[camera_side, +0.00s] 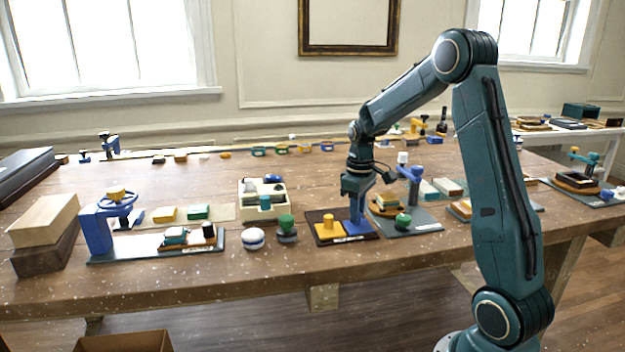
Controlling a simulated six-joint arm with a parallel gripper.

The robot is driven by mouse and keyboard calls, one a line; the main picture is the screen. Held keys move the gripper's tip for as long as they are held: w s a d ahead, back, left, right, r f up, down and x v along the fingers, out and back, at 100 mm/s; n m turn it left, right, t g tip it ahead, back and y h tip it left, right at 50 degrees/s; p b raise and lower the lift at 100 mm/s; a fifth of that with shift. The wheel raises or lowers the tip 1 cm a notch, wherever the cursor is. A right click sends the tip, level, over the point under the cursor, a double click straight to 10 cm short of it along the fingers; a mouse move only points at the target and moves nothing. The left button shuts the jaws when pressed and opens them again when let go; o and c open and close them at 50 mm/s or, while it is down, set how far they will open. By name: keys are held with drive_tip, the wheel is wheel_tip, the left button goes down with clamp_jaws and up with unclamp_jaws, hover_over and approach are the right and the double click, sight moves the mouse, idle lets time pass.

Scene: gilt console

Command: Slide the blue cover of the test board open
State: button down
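The test board (323,240) looks like a small dark brown board near the front middle of the table. A yellow block with a round knob (328,228) sits on its left half. The blue cover (358,227) is on its right half, with an upright blue part rising from it. My gripper (357,196) points down right over this blue part, and its fingers overlap the top of it. The fingers are too small and dark to show whether they are apart or closed on it.
A grey board with a blue post (414,187) and a green knob (403,221) stands close on the right. A green-topped knob (286,228) and a white-and-blue round piece (253,239) stand to the left. A cream box (250,211) is behind them.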

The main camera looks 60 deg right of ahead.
drive_tip(key=shift+w+d+r, duration=0.1)
drive_tip(key=shift+w+d, duration=3.1)
drive_tip(key=shift+w, duration=0.05)
drive_tip(key=c, duration=1.3)
unclamp_jaws()
drive_tip(key=shift+o, duration=0.2)
wheel_tip(320, 180, up, 14)
drive_tip(key=shift+a, duration=0.15)
